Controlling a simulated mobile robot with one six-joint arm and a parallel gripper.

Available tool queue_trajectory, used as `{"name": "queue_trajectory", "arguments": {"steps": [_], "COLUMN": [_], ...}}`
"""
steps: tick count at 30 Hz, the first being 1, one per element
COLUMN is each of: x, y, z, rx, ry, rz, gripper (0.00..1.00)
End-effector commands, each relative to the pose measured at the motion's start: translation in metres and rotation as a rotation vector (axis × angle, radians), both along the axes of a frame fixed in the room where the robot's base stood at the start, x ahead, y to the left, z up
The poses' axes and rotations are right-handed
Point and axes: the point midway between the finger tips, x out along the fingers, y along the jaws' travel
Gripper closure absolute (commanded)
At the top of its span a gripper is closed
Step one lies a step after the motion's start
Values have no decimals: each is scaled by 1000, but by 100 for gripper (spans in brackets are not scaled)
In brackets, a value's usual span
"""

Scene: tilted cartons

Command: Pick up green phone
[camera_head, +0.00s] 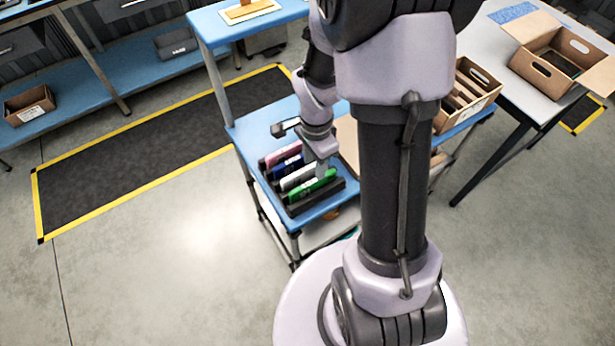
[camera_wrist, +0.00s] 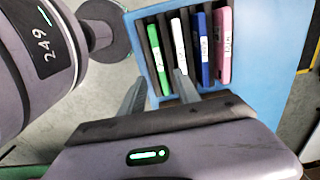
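The green phone (camera_head: 314,187) stands on edge in a dark slotted rack on a small blue-topped table. It is at the near end of the row. It also shows in the wrist view (camera_wrist: 158,62) as the leftmost phone, with its lower end between my fingers in the picture. My gripper (camera_wrist: 159,77) is open and empty. In the head view my gripper (camera_head: 321,167) is right over the green phone and hides a little of it. I cannot tell whether the fingers are beside the phone or still above it.
The white phone (camera_wrist: 178,43) stands close beside the green one; my right finger overlaps its lower end in the picture. A blue phone (camera_wrist: 202,50) and a pink phone (camera_wrist: 224,45) follow. A carton (camera_head: 468,92) with dividers sits tilted to the right, partly behind my arm.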

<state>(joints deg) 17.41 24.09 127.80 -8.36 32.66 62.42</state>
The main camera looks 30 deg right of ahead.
Motion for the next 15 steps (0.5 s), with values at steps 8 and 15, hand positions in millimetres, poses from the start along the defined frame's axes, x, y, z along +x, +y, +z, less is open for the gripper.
{"name": "queue_trajectory", "arguments": {"steps": [8, 15], "x": [0, 1], "y": [-1, -6], "z": [-41, -85], "rx": [0, 1], "ry": [-1, 2], "rz": [1, 1], "gripper": [61, 61]}}
